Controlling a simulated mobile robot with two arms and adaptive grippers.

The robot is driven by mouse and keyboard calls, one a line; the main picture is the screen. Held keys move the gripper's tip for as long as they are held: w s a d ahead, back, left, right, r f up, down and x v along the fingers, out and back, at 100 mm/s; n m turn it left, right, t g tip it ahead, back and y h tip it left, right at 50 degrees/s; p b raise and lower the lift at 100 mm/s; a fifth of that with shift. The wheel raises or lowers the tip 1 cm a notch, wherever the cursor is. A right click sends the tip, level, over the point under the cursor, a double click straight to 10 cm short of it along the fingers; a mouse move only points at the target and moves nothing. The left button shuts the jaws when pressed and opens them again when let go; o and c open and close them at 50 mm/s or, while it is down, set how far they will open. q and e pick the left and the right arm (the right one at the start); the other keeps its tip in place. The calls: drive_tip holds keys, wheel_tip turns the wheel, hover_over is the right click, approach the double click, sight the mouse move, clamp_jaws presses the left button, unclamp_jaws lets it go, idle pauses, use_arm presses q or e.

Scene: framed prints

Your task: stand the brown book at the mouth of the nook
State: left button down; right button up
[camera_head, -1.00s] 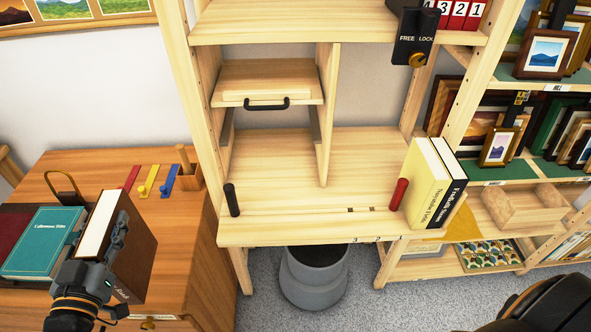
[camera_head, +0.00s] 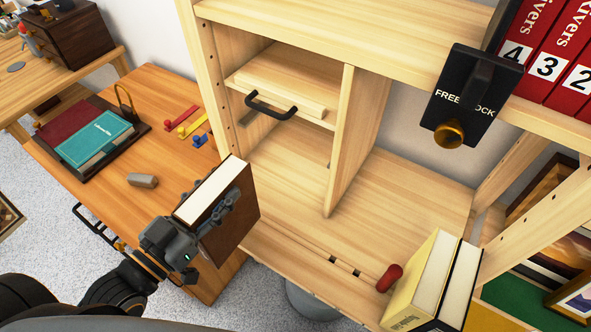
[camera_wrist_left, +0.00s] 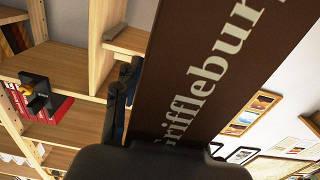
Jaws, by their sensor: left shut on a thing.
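The brown book (camera_head: 232,215) is held upright, slightly tilted, with its white page edge on top. My left gripper (camera_head: 215,212) is shut on it. In the head view the book overlaps the shelf's front left corner, in front of the nook (camera_head: 290,165). I cannot tell whether it touches the shelf board. The nook is the bay between the left side panel and the upright divider, below a small drawer with a black handle (camera_head: 270,106). The left wrist view shows the book's lettered brown face (camera_wrist_left: 215,80) close up. My right gripper is out of view.
The wooden desk (camera_head: 110,95) at left bears a teal book (camera_head: 95,140) and a small grey-brown block (camera_head: 142,180). A red knob (camera_head: 390,278) and the yellow book (camera_head: 425,275) stand at the shelf's right front. A black lock box (camera_head: 475,95) juts out above.

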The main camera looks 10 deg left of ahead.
sight(232, 172)
use_arm(q)
drive_tip(key=x, duration=0.1)
drive_tip(key=b+x, duration=0.1)
drive_tip(key=x, duration=0.3)
drive_tip(key=shift+w+a+r+b, duration=0.1)
drive_tip(key=shift+w+a+b, duration=0.05)
drive_tip(key=shift+a+b, duration=0.15)
drive_tip(key=w+d+f+p, duration=0.1)
drive_tip(key=w+d, duration=0.1)
drive_tip(key=w, duration=0.3)
drive_tip(key=w+d+f+p, duration=0.1)
drive_tip(key=w+d+f, duration=0.1)
drive_tip(key=w, duration=0.4)
drive_tip(key=shift+w+d+f, duration=0.2)
drive_tip(key=shift+f, duration=0.05)
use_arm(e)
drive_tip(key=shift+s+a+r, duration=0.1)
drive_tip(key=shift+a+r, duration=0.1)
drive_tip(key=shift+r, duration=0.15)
use_arm(q)
drive_tip(key=shift+f, duration=0.15)
drive_tip(key=c, duration=0.8)
unclamp_jaws()
drive_tip(key=shift+s+f, duration=0.1)
drive_tip(key=shift+o, duration=0.2)
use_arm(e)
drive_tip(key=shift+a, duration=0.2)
